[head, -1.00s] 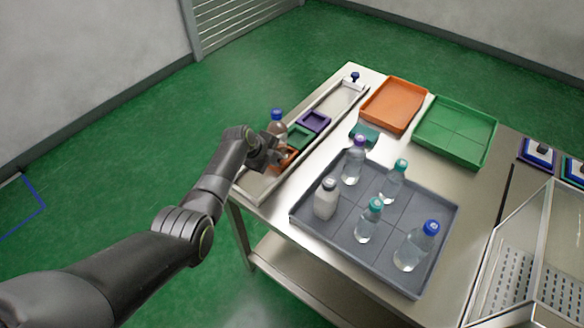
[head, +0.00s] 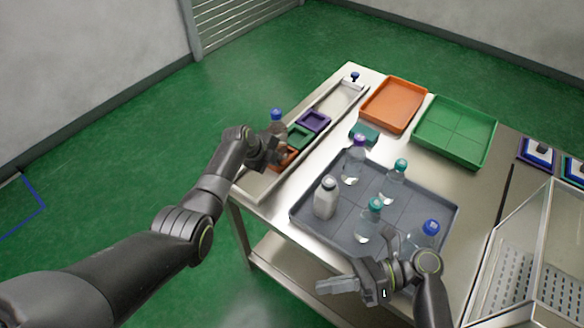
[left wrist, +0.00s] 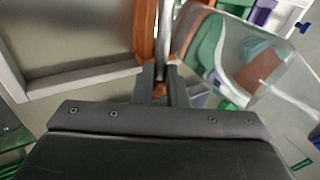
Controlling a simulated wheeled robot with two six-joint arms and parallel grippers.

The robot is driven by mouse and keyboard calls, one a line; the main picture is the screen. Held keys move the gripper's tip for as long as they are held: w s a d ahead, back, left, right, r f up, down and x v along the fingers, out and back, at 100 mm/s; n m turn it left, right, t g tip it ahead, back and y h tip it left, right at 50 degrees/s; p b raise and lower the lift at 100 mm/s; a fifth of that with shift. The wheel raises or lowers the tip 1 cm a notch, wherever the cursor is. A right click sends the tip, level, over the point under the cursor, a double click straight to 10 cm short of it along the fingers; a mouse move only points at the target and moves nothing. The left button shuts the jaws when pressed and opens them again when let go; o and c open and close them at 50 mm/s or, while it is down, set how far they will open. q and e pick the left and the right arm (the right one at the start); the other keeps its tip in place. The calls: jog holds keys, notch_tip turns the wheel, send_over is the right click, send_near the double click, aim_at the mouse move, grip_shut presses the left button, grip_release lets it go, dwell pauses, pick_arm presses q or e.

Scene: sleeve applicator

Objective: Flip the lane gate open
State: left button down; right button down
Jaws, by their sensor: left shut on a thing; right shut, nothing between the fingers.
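The long metal lane (head: 335,103) runs along the table's left edge. At its far end is a pale block with a blue knob (head: 355,75), perhaps the gate; the knob also shows in the left wrist view (left wrist: 303,27). Orange (head: 289,163), green (head: 299,137) and purple (head: 314,121) square holders sit in the lane. My left gripper (head: 276,155) is at the near end, its fingers (left wrist: 160,88) shut on what looks like the orange holder's rim; the contact is partly hidden. My right gripper (head: 325,285) is shut and empty near the grey tray's front edge.
A blue-capped bottle (head: 277,117) stands close beside my left gripper. The grey tray (head: 300,218) holds several bottles; my right arm partly covers one. Orange (head: 393,104) and green (head: 455,132) trays lie behind. A clear-walled machine (head: 545,240) stands at right.

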pick_arm(q)
jog(key=shift+s+d+f, duration=0.25)
jog(key=shift+s+d, duration=0.05)
pick_arm(e)
jog(key=w+d+r+t+h, duration=0.1)
jog(key=w+r+t+h, duration=0.15)
jog(key=w, duration=0.75)
jog(key=w+r+t+h, duration=0.15)
jog(key=w+h, duration=0.25)
jog(key=w, duration=0.6)
jog(key=w+d+r+t+h, duration=0.1)
jog(key=w+t+h, duration=0.25)
jog(key=w, duration=0.65)
jog(key=shift+n, duration=0.3)
jog(key=x, duration=1.9)
jog(key=shift+f, duration=0.55)
